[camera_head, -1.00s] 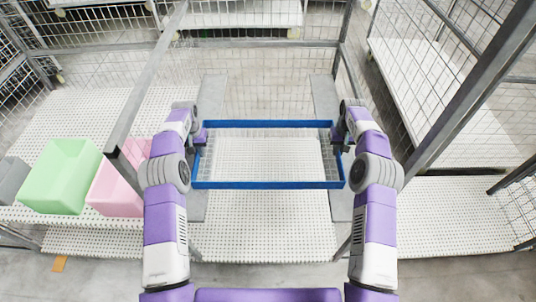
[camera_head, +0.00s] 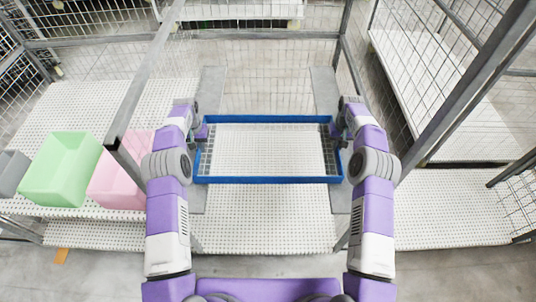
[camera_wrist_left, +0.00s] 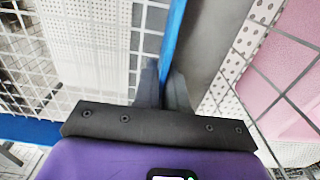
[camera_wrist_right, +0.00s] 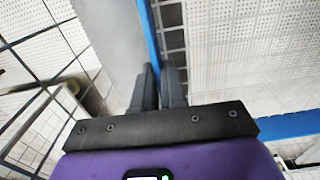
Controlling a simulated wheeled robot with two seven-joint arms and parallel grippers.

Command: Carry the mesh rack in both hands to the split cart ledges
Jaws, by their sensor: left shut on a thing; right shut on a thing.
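The mesh rack (camera_head: 268,180) has a blue rectangular rim and a see-through grid floor. It spans level between my two arms in the head view. My left gripper (camera_head: 203,131) is shut on its left rim, and the left wrist view shows the fingers (camera_wrist_left: 163,90) on either side of the blue edge. My right gripper (camera_head: 335,131) is shut on its right rim, with the fingers (camera_wrist_right: 158,88) around the blue edge in the right wrist view. The grey split cart ledges run along both sides, left ledge (camera_head: 211,85) and right ledge (camera_head: 325,90), partly under the rack's ends.
A green bin (camera_head: 62,170) and a pink bin (camera_head: 118,180) stand on the perforated shelf at the left, with a grey bin (camera_head: 12,175) beside them. Metal posts (camera_head: 150,75) and wire mesh walls flank both arms. Between the ledges is a white perforated deck (camera_head: 265,232).

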